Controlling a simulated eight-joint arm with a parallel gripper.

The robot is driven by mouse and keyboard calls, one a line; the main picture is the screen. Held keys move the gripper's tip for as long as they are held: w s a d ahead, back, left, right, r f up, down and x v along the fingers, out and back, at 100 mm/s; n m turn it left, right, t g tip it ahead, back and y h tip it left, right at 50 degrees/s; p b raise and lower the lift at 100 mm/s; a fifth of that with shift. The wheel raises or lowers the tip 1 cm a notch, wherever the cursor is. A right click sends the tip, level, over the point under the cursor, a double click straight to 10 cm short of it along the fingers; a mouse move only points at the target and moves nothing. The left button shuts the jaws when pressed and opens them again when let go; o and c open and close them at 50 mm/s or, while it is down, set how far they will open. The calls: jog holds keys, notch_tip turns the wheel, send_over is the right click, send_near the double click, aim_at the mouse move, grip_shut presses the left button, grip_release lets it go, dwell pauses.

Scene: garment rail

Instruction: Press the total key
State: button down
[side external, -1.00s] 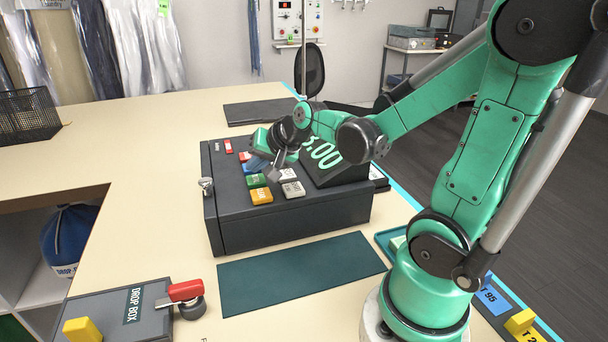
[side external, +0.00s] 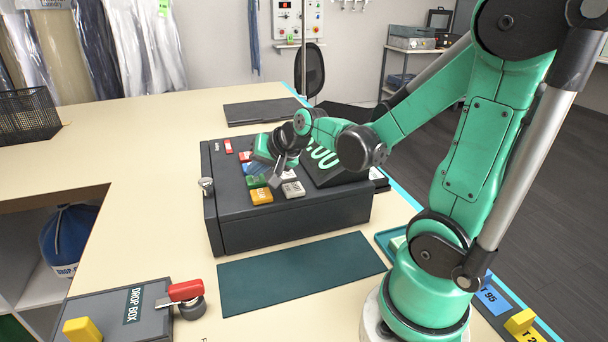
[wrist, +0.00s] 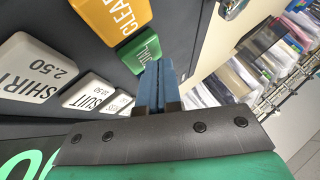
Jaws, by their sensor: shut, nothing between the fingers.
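The total key is a green key (wrist: 146,46) with partly readable lettering in the wrist view. In the side external view this green key (side external: 255,181) sits on the dark register (side external: 290,223), behind the orange clear key (side external: 261,196). My gripper (side external: 272,179) is shut and empty, pointing down at the green key's right side. In the wrist view its blue-grey fingertips (wrist: 154,68) overlap the green key's near edge and hide part of it. I cannot tell whether they touch it.
White shirt (wrist: 36,68) and suit (wrist: 90,91) keys lie close beside the fingers. The register's display (side external: 335,160) stands behind my wrist. Red keys (side external: 228,146) are at the far left. A teal mat (side external: 300,272) lies clear in front.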

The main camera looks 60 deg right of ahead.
aim_at(258, 180)
jog(key=shift+f, duration=0.3)
dwell(0.5)
jog(key=shift+r, duration=0.8)
jog(key=shift+r, duration=2.55)
